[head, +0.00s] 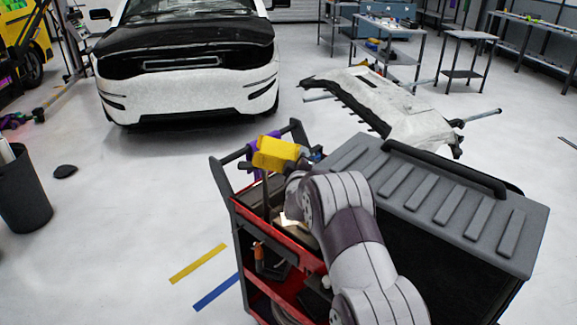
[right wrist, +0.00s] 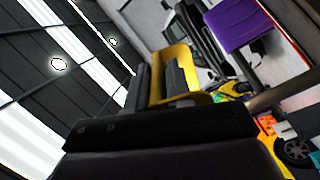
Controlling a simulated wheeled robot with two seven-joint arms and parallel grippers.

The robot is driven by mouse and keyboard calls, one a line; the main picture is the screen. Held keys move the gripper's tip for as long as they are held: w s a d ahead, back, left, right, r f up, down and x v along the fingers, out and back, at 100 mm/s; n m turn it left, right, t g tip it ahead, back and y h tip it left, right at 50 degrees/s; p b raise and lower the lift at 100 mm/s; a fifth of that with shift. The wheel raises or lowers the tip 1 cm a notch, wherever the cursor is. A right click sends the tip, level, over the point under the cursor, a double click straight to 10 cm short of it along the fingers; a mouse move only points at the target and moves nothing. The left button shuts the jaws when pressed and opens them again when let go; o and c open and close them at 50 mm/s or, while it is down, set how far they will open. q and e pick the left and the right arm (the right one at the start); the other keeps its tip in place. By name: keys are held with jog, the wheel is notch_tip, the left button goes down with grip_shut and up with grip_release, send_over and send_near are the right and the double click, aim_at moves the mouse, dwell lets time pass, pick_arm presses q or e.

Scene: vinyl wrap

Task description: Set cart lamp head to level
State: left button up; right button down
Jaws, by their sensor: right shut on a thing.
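The yellow lamp head (head: 276,152) is at the left end of the tool cart (head: 440,190), above its red tray. My right gripper (head: 296,163) reaches it from the right and is shut on it; my arm hides most of the fingers in the head view. In the right wrist view, the yellow lamp head (right wrist: 184,55) shows around and between the dark fingers of my right gripper (right wrist: 160,82). The lamp's exact tilt is hard to tell. My left gripper is not in view.
A purple cloth (head: 254,160) hangs at the cart's left end, near the lamp. A white car (head: 190,85) stands behind. A removed bumper (head: 385,100) rests behind the cart. A dark bin (head: 22,195) stands at the far left. The floor left of the cart is open.

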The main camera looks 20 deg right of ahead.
jog(key=shift+d+r, duration=0.15)
jog(key=shift+r, duration=0.75)
jog(key=shift+d+r, duration=0.1)
jog(key=shift+r, duration=0.95)
jog(key=c, duration=1.2)
grip_release()
